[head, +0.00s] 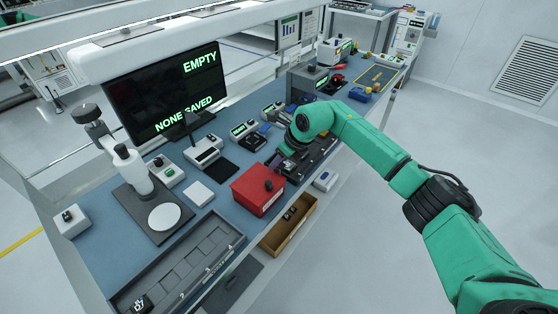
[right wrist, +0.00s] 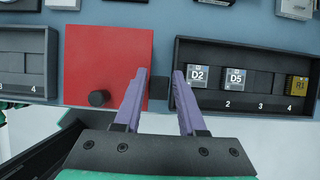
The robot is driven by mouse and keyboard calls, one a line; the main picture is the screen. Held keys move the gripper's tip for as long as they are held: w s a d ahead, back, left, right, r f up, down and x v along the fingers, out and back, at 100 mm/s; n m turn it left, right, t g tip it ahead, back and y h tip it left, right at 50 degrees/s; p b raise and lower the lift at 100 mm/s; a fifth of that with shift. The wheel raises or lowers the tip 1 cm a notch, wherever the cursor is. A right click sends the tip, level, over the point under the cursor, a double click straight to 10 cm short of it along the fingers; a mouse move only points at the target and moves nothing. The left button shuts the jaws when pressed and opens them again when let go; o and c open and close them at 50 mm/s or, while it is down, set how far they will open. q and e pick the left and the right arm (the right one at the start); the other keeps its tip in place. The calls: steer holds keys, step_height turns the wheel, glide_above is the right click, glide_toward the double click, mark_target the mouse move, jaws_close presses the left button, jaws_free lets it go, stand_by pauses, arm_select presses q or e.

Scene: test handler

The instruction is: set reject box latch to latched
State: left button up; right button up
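The red reject box (head: 258,190) stands near the front edge of the bench, with a dark round knob (head: 268,185) on it. In the right wrist view the red box (right wrist: 85,60) fills the left middle, with its knob (right wrist: 99,98) low on it. A small dark block (right wrist: 158,88) sits at the box's right side, between my fingers in the picture; it may be the latch, but its setting cannot be told. My right gripper (right wrist: 160,74) is open, its purple fingers apart. In the head view the right gripper (head: 287,150) is just beyond the box, partly hidden by my arm.
A dark tray (right wrist: 215,50) with chips marked D2 and D5 lies right of the box. A long grey tray (head: 225,228) lies on the near bench. An open tan bin (head: 308,218) is below the bench edge. A monitor (head: 165,95) reads "EMPTY" and "NONE SAVED".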

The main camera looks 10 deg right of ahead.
steer(key=shift+o, duration=0.6)
steer(key=shift+d+r, duration=0.1)
steer(key=shift+r, duration=0.1)
steer(key=b+v, duration=0.4)
steer(key=v, duration=1)
steer(key=shift+b, duration=0.3)
